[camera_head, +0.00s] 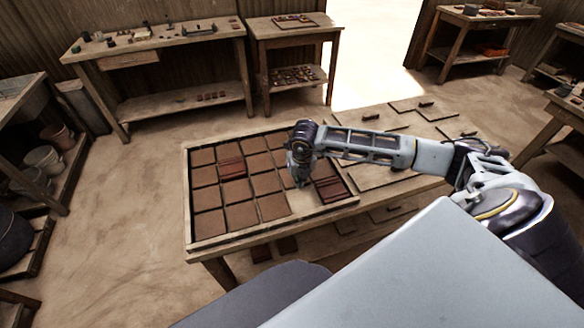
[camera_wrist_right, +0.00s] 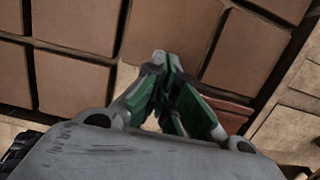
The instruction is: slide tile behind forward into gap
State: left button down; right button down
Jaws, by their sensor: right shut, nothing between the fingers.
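A shallow wooden tray (camera_head: 187,205) holds a grid of brown tiles with a few dark red ones. A pale bare gap (camera_head: 303,203) shows in the front row, between a brown tile (camera_head: 273,207) and a dark red tile (camera_head: 330,190). My right gripper (camera_head: 301,181) points down just behind the gap and hides most of the tile there. In the right wrist view the right gripper (camera_wrist_right: 166,62) is shut and empty, its tips over or against a brown tile (camera_wrist_right: 175,35); contact is unclear. A reddish tile (camera_wrist_right: 232,112) shows beside the fingers. My left gripper is out of view.
The tray lies on a wooden table (camera_head: 230,248). Flat panels with dark handles (camera_head: 370,117) lie right of it, under my right arm. Workbenches (camera_head: 165,42) stand along the back wall, and a shelf with pots (camera_head: 45,158) stands at left.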

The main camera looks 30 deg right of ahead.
jog(key=shift+w+d, duration=0.2)
jog(key=shift+w, duration=0.6)
jog(key=shift+w+d, duration=0.15)
jog(key=shift+w, duration=0.6)
jog(key=shift+w+d+p, duration=0.2)
jog(key=shift+w+p, duration=0.2)
jog(key=shift+w, duration=0.6)
jog(key=shift+w+d, duration=0.2)
jog(key=shift+w, duration=0.5)
jog(key=shift+f+p, duration=0.35)
jog(key=shift+f, duration=0.1)
jog(key=shift+f+b, duration=0.25)
jog(key=shift+b, duration=0.05)
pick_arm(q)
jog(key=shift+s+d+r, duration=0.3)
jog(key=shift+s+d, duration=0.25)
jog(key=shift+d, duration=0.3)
pick_arm(e)
jog(key=shift+s+f, duration=0.1)
jog(key=shift+f, duration=0.05)
